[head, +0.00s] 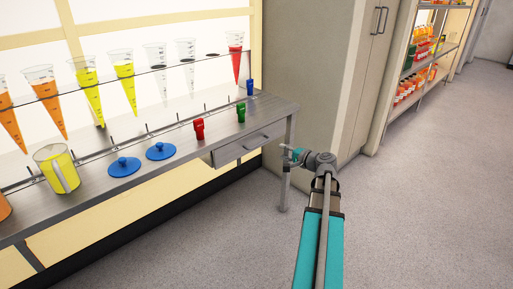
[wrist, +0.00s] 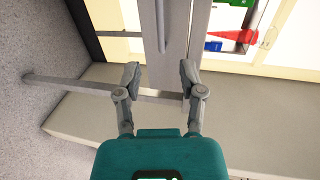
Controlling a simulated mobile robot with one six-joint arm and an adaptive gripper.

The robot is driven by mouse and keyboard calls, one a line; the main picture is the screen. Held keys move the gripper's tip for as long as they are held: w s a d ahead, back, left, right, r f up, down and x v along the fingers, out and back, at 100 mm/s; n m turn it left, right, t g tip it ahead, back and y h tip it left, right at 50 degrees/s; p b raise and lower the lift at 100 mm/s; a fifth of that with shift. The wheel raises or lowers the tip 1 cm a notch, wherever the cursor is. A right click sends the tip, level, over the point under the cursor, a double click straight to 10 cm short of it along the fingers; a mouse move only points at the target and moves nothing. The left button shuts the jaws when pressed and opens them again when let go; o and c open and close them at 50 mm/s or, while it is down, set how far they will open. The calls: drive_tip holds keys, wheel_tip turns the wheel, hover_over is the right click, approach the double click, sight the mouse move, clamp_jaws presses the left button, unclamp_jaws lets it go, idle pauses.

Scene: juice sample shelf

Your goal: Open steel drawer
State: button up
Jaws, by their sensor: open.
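The steel drawer (head: 248,144) sits under the right end of the steel bench, its front looking shut or nearly so. A thin bar handle (head: 257,142) runs along its front. In the wrist view the drawer front (wrist: 146,20) is at the top, with the handle (wrist: 160,25) beside the bench edge. My gripper (head: 291,155) is at the bench's right front leg, to the right of the drawer. It is open and empty, and its fingers (wrist: 158,72) point toward the drawer and handle, apart from the handle.
The bench leg (wrist: 80,87) crosses close to the fingers in the wrist view. The bench top (head: 95,187) holds blue lids (head: 124,166), a yellow jug (head: 57,168) and red and green items. A tall cabinet (head: 315,70) stands right of the bench. The floor (head: 410,200) is clear.

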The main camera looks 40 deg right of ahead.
sight(259, 144)
drive_tip(key=b+x, duration=0.3)
drive_tip(key=x, duration=1)
drive_tip(key=shift+w+a, duration=0.15)
drive_tip(key=shift+w, duration=0.25)
clamp_jaws()
